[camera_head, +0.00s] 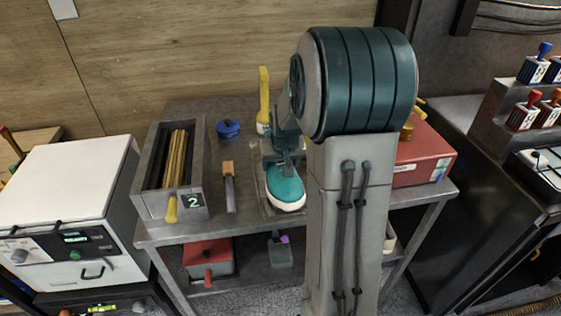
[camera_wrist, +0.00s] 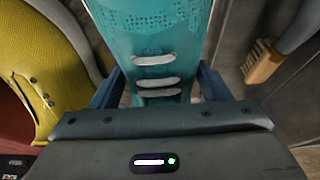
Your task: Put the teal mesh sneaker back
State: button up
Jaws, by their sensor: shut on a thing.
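The teal mesh sneaker (camera_head: 285,184) has a white sole and sits at the front middle of the grey table, toe toward the front edge. In the wrist view the teal sneaker (camera_wrist: 152,30) shows its mesh and several pale lace bars. My gripper (camera_head: 283,158) is above the shoe, and its fingers (camera_wrist: 157,88) close on it from both sides in the wrist view. A thin tray edge (camera_head: 262,196) shows beside the shoe. My arm hides much of the table right of it, and whether the sole touches the surface is unclear.
A grey bin (camera_head: 147,201) marked 2 holds long sticks at left. A wood-ended brush (camera_head: 229,188) lies between bin and shoe. A blue round tin (camera_head: 228,128) and a yellow upright object (camera_head: 263,95) stand behind. A red box (camera_head: 425,160) is at right.

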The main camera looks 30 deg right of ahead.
jog(key=o, duration=1.2)
jog(key=shift+f, duration=0.1)
jog(key=shift+r, duration=0.5)
jog(key=v, duration=1.1)
jog(key=s+a+f+n, duration=0.1)
jog(key=s+a, duration=0.6)
jog(key=s, duration=0.2)
jog(key=s+a+f+n+g+y, duration=0.1)
jog(key=s+a+f+n, duration=0.1)
jog(key=s+a, duration=0.5)
jog(key=s, duration=0.3)
